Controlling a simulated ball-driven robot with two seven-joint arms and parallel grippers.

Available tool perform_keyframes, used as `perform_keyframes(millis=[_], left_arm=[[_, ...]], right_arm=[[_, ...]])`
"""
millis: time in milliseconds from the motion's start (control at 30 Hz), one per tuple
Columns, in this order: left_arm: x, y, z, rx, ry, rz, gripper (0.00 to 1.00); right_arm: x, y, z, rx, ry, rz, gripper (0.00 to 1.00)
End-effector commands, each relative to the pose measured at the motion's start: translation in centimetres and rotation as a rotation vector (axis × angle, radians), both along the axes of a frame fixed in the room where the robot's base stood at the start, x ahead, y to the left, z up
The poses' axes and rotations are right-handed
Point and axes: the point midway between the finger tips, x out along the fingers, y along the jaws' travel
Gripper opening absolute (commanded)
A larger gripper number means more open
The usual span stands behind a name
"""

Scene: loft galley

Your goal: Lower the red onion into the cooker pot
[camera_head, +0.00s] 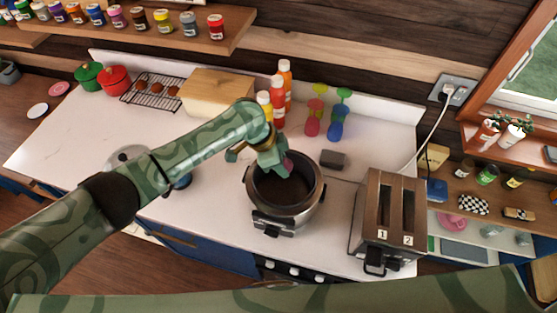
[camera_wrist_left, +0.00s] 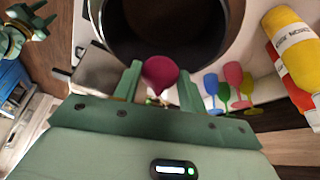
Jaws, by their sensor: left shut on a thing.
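The cooker pot (camera_head: 261,206) stands open on the white counter, with a dark, deep inside. My left gripper (camera_head: 284,168) is over the back of the pot's opening. It is shut on the red onion (camera_head: 288,161), of which only a small part shows in the head view. In the left wrist view the red onion (camera_wrist_left: 159,72) sits between the two fingers of my left gripper (camera_wrist_left: 158,82). The pot's dark opening (camera_wrist_left: 175,25) lies beyond it in that view. I cannot tell the onion's exact height against the rim. My right gripper is not in view.
A toaster (camera_head: 385,215) stands right of the pot. Behind are sauce bottles (camera_head: 277,103), coloured glasses (camera_head: 336,130) and a grey block (camera_head: 332,159). A wooden bread box (camera_head: 215,95) and a wire rack (camera_head: 146,90) stand at the back left. The counter's left part is fairly clear.

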Motion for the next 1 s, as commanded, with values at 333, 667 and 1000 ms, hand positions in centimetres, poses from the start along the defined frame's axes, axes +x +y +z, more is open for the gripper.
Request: perform_keyframes(millis=[333,667,1000], left_arm=[[0.0,-0.1,0.0,-0.001,0.000,0.000,0.19],[0.0,-0.1,-1.0,-0.001,0.000,-0.001,0.19],[0.0,-0.1,-3.1,-0.001,0.000,0.001,0.19]], right_arm=[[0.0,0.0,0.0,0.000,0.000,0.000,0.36],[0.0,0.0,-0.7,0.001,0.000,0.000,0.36],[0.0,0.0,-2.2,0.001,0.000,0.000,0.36]])
